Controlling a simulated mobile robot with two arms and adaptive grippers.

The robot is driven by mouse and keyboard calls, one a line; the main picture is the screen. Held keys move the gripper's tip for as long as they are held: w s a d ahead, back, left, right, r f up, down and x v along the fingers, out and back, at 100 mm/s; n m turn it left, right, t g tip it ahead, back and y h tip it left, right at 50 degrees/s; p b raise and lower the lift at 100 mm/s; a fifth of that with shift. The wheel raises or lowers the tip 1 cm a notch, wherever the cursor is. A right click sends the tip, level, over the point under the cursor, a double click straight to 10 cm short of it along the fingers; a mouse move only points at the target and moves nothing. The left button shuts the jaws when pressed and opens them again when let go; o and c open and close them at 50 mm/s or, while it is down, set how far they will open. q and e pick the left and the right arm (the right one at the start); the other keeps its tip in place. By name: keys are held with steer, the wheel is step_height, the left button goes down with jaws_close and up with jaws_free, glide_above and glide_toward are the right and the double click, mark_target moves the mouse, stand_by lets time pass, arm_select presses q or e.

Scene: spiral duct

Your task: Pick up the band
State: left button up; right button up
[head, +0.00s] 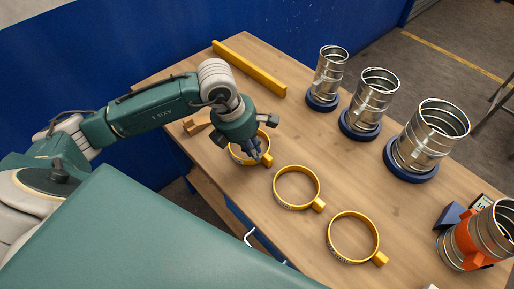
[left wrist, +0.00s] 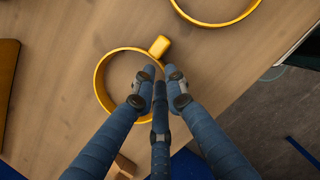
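Three yellow ring bands with a small block lug lie on the wooden table. The nearest one to my left gripper is the leftmost band (head: 236,153); the others are a middle band (head: 276,190) and a front band (head: 330,236). My left gripper (head: 257,155) points down over the leftmost band, near its lug. In the left wrist view this band (left wrist: 98,82) shows beneath the gripper (left wrist: 161,76), its lug just beyond the fingertips. The fingers are apart with nothing visible between them. They hide part of the band's rim. My right gripper is not in view.
Several metal duct pieces, such as one (head: 377,93), stand on blue bases along the far side. A duct with an orange clamp (head: 466,238) is at the right. A yellow bar (head: 250,69) lies at the back. Bare tabletop separates bands and ducts.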

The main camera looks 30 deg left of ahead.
mark_target(260, 162)
arm_select(q)
steer(key=shift+p+x, duration=0.3)
steer(key=shift+x, duration=1.25)
jaws_close()
steer(key=shift+r, duration=0.1)
